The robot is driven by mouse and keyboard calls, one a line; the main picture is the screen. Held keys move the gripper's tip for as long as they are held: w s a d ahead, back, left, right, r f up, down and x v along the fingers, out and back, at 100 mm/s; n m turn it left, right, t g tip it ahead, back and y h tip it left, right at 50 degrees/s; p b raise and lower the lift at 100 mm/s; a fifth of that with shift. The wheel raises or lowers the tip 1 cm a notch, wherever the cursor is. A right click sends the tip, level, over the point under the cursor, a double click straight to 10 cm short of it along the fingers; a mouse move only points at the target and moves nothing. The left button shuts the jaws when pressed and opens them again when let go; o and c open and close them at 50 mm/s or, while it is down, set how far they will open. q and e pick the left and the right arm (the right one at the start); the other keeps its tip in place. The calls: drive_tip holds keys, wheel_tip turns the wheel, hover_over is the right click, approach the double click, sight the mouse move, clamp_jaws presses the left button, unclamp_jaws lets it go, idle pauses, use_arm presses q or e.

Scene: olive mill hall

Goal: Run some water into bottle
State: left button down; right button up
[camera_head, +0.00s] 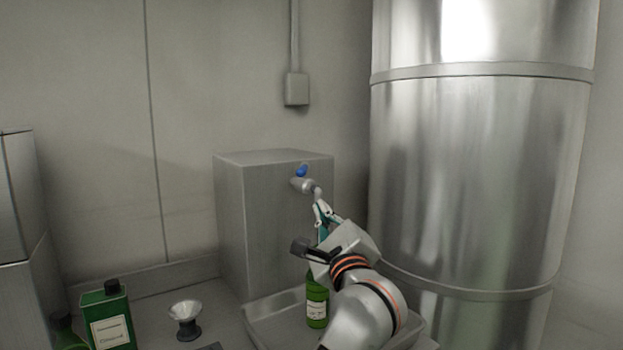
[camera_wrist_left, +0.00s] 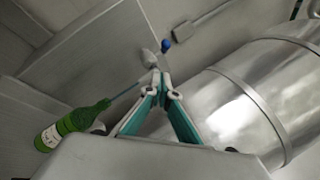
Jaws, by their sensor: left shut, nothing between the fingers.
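A grey box-shaped dispenser (camera_head: 275,215) carries a metal tap (camera_head: 304,186) with a blue knob (camera_head: 302,171). A green bottle (camera_head: 317,302) with a pale label stands upright below the tap, partly hidden by my left arm. My left gripper (camera_head: 319,205) is shut and empty, its tips close by the tap; I cannot tell if they touch it. In the left wrist view, the blue knob (camera_wrist_left: 167,44) is just past the shut fingertips. There a thin bluish line, which looks like water, runs from the tap to the mouth of the bottle (camera_wrist_left: 72,124). My right gripper is out of view.
The bottle stands in a shallow metal tray (camera_head: 262,325). A dark green can (camera_head: 108,316), a small funnel (camera_head: 186,318) and another green bottle (camera_head: 66,333) stand on the counter at left. A large steel tank (camera_head: 470,180) rises close by on the right.

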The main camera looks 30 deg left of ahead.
sight(303, 170)
use_arm(q)
drive_tip(key=w+a+r+n+h+p, duration=0.1)
drive_tip(key=w+a+r+h+p, duration=0.1)
drive_tip(key=w+a+r+p, duration=0.2)
drive_tip(key=w+a, duration=0.3)
drive_tip(key=shift+w+a+r+n, duration=0.15)
drive_tip(key=shift+w+a+n, duration=0.15)
drive_tip(key=shift+a, duration=0.1)
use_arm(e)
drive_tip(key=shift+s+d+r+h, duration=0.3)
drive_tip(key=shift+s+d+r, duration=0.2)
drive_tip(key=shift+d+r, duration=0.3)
use_arm(q)
drive_tip(key=shift+s, duration=0.1)
